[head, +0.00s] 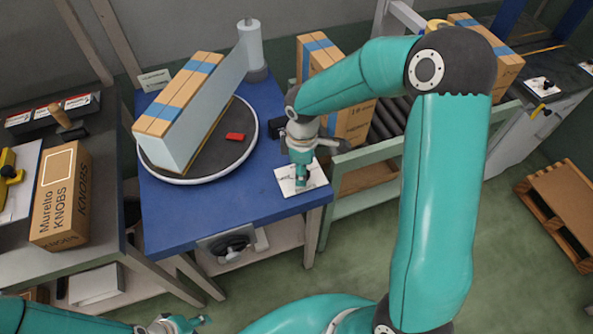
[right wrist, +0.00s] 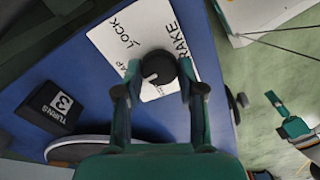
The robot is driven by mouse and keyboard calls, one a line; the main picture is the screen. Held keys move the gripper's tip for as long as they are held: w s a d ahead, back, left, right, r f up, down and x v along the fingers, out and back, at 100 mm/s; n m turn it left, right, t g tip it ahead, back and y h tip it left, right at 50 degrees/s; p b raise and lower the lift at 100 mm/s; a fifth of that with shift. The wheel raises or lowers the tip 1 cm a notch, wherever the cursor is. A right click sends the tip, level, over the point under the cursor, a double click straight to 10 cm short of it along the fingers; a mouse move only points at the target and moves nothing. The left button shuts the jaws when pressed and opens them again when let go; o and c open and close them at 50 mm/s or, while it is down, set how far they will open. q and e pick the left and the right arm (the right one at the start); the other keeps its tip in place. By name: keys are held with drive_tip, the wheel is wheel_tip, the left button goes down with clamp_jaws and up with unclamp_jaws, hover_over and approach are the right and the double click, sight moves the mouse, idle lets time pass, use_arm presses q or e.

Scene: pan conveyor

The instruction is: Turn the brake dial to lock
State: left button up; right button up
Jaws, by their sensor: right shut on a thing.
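The brake dial (right wrist: 160,66) is a round black knob with a pale pointer mark, on a white card (right wrist: 102,38) lettered BRAKE and LOCK. A third word is partly covered by a finger. In the right wrist view the pointer mark is on the lower left of the knob, away from LOCK. My right gripper (right wrist: 160,82) is shut on the dial, one finger at each side. In the head view the right gripper (head: 301,183) hides the dial over the card (head: 318,174). My left gripper (head: 182,324) is low at the left, off the table; its jaws are unclear.
The blue table (head: 205,220) carries a round turntable (head: 152,172) with a long striped carton (head: 180,95) and a red piece (head: 235,136). A black block marked 3 TURNS (right wrist: 52,105) sits near the card. A roller conveyor (head: 392,118) with cartons stands right.

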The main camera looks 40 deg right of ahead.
drive_tip(key=shift+d, duration=0.25)
drive_tip(key=o, duration=1.1)
drive_tip(key=shift+o, duration=0.2)
drive_tip(key=shift+r, duration=0.1)
wheel_tip(320, 180, up, 12)
